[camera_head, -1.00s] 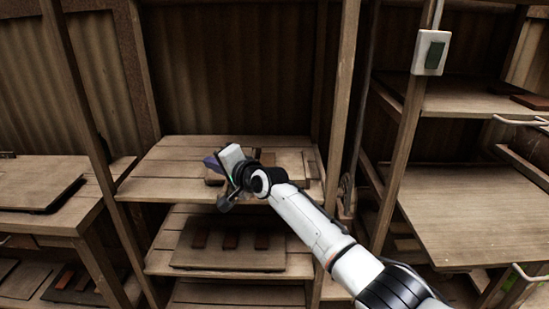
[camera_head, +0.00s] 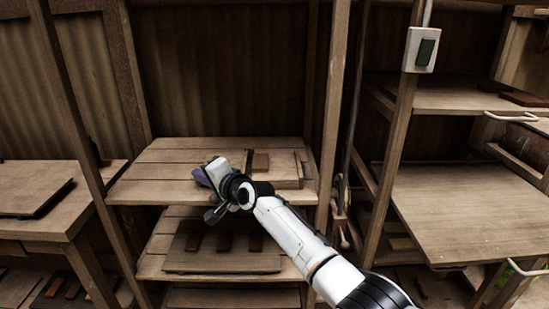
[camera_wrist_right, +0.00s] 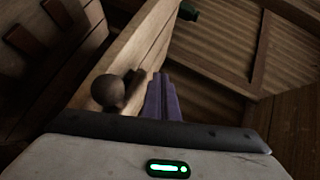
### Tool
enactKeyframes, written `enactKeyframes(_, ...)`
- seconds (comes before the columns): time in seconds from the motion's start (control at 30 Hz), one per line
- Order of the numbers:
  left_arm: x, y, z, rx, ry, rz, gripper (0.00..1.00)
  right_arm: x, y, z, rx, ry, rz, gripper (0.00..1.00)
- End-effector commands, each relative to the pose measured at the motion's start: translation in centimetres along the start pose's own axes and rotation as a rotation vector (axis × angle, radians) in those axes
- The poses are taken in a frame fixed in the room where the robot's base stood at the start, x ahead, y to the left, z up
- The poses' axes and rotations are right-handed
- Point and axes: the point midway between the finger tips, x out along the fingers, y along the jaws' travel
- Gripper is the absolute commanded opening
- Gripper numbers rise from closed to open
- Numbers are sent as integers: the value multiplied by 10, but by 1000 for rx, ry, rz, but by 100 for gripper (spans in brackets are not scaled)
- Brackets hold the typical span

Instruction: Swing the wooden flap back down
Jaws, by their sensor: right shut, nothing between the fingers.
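My right gripper (camera_head: 201,179) is shut and empty, with purple fingers, over the front left part of the upper shelf (camera_head: 150,190). Its fingers also show in the wrist view (camera_wrist_right: 164,98). A wooden board (camera_head: 284,178) with a reddish-brown tile (camera_head: 260,162) lies on that shelf, right of and behind the gripper. I cannot tell for sure which wooden piece is the flap. A dark round knob (camera_wrist_right: 108,92) shows beside the fingers in the wrist view; I cannot tell what it is fixed to. My arm hides part of the shelf front. My left gripper does not show.
A lower shelf holds a board (camera_head: 190,262) with several reddish-brown tiles. Wooden posts (camera_head: 331,120) stand on both sides of the bay. A side table (camera_head: 40,185) is at left, and a wide board (camera_head: 470,205) is at right. The upper shelf's left part is clear.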

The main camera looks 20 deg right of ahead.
Motion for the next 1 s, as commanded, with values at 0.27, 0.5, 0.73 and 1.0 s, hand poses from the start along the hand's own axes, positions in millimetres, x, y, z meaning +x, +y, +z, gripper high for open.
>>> enactKeyframes(0.27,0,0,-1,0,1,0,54,0,0,0,0,0,0,0)
enactKeyframes(0.5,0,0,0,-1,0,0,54,0,0,0,0,0,0,0)
enactKeyframes(0.73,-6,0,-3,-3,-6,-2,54,-2,-8,-2,1,0,-1,0)
enactKeyframes(1.0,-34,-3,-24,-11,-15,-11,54,-14,-49,-14,2,3,0,0)
